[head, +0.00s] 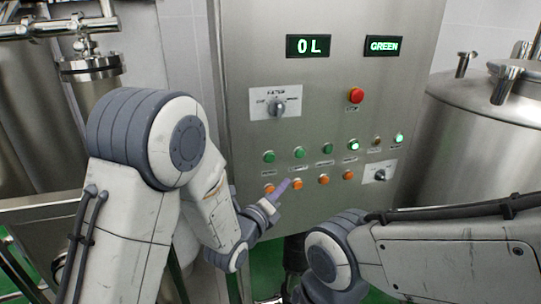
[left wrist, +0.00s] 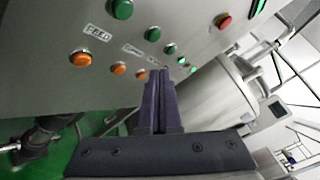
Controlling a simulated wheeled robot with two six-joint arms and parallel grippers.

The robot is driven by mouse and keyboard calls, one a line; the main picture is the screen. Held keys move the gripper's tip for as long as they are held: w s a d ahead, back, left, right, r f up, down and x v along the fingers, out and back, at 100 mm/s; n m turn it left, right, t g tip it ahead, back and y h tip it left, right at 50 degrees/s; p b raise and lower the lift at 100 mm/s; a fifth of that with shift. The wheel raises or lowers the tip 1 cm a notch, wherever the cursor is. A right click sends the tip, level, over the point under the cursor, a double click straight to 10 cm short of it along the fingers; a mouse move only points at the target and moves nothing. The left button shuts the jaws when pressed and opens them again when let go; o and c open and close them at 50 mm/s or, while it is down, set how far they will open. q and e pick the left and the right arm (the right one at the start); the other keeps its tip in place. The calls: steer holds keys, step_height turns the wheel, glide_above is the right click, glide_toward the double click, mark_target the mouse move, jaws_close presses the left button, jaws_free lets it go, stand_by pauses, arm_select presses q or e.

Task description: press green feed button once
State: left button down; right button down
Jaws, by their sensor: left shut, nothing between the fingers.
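The control panel (head: 340,100) carries a row of green buttons above a row of orange ones. The leftmost green button (head: 268,156) is unlit; in the left wrist view the large green button (left wrist: 122,8) sits by a label (left wrist: 97,32) that reads FEED. My left gripper (head: 284,187) is shut and empty, its fingertips in front of the orange row, below the green buttons. In the left wrist view its closed fingers (left wrist: 158,74) point toward the panel. Contact with the panel cannot be told. My right gripper is out of view.
Orange buttons (head: 323,179) are close to the left fingertips. A red button (head: 355,96), a selector knob (head: 279,106) and displays reading "0 L" (head: 310,46) and "GREEN" (head: 384,46) are higher up. A steel tank (head: 480,125) stands at right.

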mark_target(270, 158)
arm_select(q)
steer(key=shift+w+a+r+m+t, duration=0.1)
steer(key=shift+a+r+m+t, duration=0.1)
steer(key=shift+r+m+t, duration=0.25)
steer(key=shift+w+a+p, duration=0.25)
steer(key=shift+w+a, duration=0.2)
steer(key=shift+w, duration=0.95)
steer(key=shift+w+a+p, duration=0.25)
steer(key=shift+w+a, duration=0.2)
steer(key=shift+w, duration=0.95)
steer(key=shift+w+a+p, duration=0.25)
steer(key=shift+w+a, duration=0.2)
steer(key=shift+w, duration=0.95)
